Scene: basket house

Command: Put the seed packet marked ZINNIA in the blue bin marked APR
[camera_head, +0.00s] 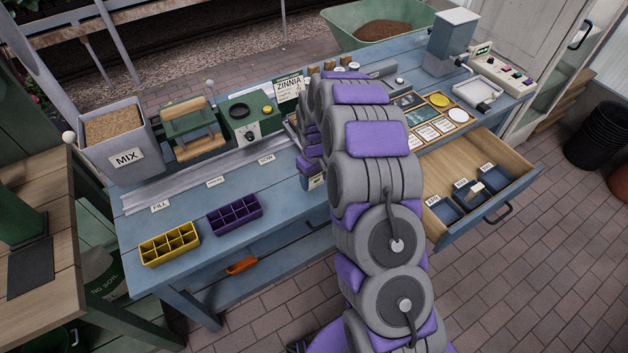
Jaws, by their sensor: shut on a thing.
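A card or packet reading ZINNIA (288,90), white with a green top, stands upright at the back of the bench, just left of my arm. I cannot tell whether it is the seed packet or a sign. Several blue bins sit in the open drawer at the right: a left one (438,215), a middle one (465,196) and a right one (493,180). Their white labels are too small to read surely. A pale thing shows at the middle bin.
The blue bench (190,248) holds a MIX box (125,158), green machines, a yellow tray (170,243) and a purple tray (234,214). A board of cards (428,132) lies right of my arm. The open drawer (515,172) juts out over the brick floor.

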